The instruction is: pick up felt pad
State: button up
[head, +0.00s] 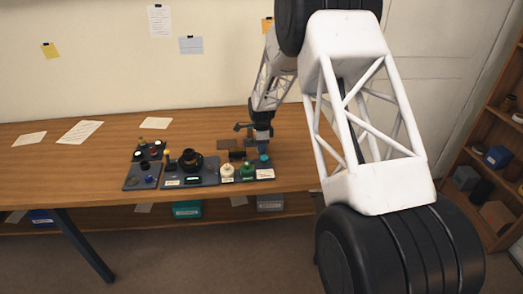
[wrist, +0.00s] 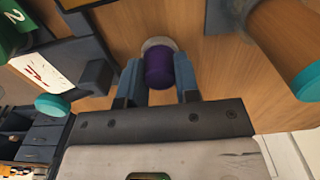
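In the wrist view, a short purple cylinder (wrist: 159,70) with a pale round disc (wrist: 158,44) at its far end stands between the fingertips of my gripper (wrist: 159,78). I take it to be the felt pad, but cannot be sure. The two blue-grey fingers lie close along both its sides; whether they press on it or leave thin gaps is not clear. In the head view, my gripper (head: 262,146) is low over the back right of the dark trays. The purple piece cannot be made out there.
Dark trays (head: 205,174) with a black lens part (head: 191,160) and several small bottles stand left of and in front of my gripper. In the wrist view, teal-ended parts lie at left (wrist: 52,106) and right (wrist: 308,82). The left tabletop (head: 60,160) is mostly clear.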

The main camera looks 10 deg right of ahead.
jog(key=c, duration=0.3)
jog(key=shift+r, duration=0.1)
jog(key=shift+r, duration=4.9)
jog(key=o, duration=0.4)
jog(key=c, duration=0.3)
jog(key=shift+s+a+r, duration=0.4)
jog(key=shift+a+r, duration=0.05)
jog(key=shift+a, duration=0.7)
jog(key=shift+s+a+r, duration=0.4)
jog(key=shift+s+a, duration=0.05)
jog(key=shift+a, duration=0.65)
jog(key=shift+s+a+r, duration=0.4)
jog(key=shift+a+r, duration=0.05)
jog(key=shift+a, duration=0.7)
jog(key=shift+c, duration=0.2)
